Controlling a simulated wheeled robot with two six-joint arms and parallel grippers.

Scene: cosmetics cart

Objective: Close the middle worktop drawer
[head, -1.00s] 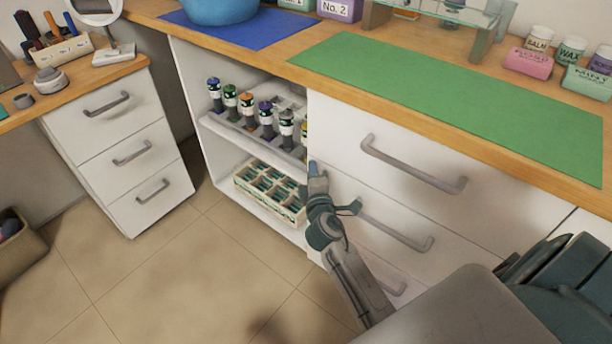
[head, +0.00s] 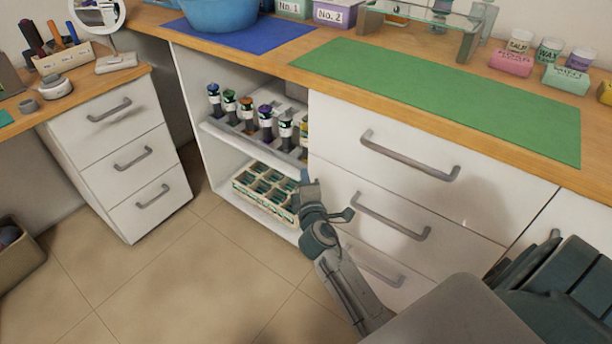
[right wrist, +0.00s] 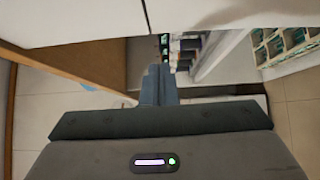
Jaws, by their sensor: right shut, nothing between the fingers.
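The middle worktop drawer (head: 335,190) is the second of three white fronts under the green mat, with a grey bar handle (head: 390,217). Its front looks flush, or nearly so, with the top drawer (head: 340,125) above it. My right gripper (head: 306,180) is shut and empty at the left edge of the drawer fronts, in front of the open shelf. Its forearm hides part of the lower fronts. In the right wrist view the shut fingers (right wrist: 158,84) point along just below white panels (right wrist: 80,50); whether they touch is unclear. My left gripper is not in view.
The open shelf left of the drawers holds several bottles (head: 265,122) and a divided crate (head: 264,190). A separate white drawer unit (head: 125,150) stands at left. The tiled floor (head: 200,270) between is clear. Worktop items stand behind the green mat (head: 440,95).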

